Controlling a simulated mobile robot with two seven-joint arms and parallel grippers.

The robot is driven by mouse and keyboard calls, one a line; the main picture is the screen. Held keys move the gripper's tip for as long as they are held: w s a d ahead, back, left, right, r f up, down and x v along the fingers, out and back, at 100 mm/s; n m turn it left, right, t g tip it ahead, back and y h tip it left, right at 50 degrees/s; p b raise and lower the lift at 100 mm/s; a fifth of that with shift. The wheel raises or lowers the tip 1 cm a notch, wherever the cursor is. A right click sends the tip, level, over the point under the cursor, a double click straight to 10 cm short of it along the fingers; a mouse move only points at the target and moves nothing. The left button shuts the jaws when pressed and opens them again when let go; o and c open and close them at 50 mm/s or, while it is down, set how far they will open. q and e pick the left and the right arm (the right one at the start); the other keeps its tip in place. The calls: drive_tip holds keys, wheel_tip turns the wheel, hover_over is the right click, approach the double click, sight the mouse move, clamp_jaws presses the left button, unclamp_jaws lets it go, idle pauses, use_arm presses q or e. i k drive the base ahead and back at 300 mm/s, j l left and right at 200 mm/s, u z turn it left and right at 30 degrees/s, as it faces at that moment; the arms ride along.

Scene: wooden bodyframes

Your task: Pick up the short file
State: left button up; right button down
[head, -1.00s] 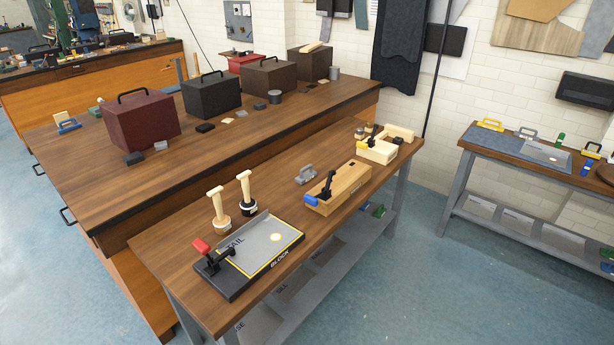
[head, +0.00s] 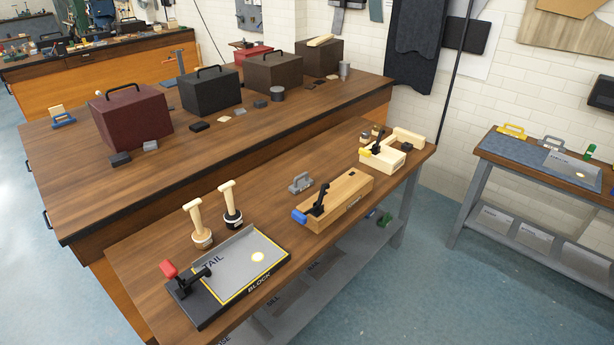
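Two upright tools with pale wooden T-shaped handles stand on the near bench at its left. The left handled tool (head: 193,217) sits in a pale holder with a dark band. The right handled tool (head: 228,200) sits in a black holder. Their lower parts are hidden in the holders, so I cannot tell whether either is the short file. Neither gripper is in view.
A black-framed tray (head: 235,265) with a red-handled clamp (head: 180,277) lies in front of the tools. A wooden block fixture (head: 340,203), a grey handled piece (head: 300,182) and a pale fixture (head: 384,153) stand farther right. Bare bench top (head: 270,200) lies between.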

sight(297, 187)
drive_tip(key=i+l, duration=0.4)
drive_tip(key=i+l+u, duration=0.15)
drive_tip(key=i+l, duration=0.25)
drive_tip(key=l, duration=0.15)
drive_tip(key=i+l, duration=0.4)
drive_tip(key=i+l+u, duration=0.15)
drive_tip(key=i+l, duration=0.2)
drive_tip(key=l, duration=0.25)
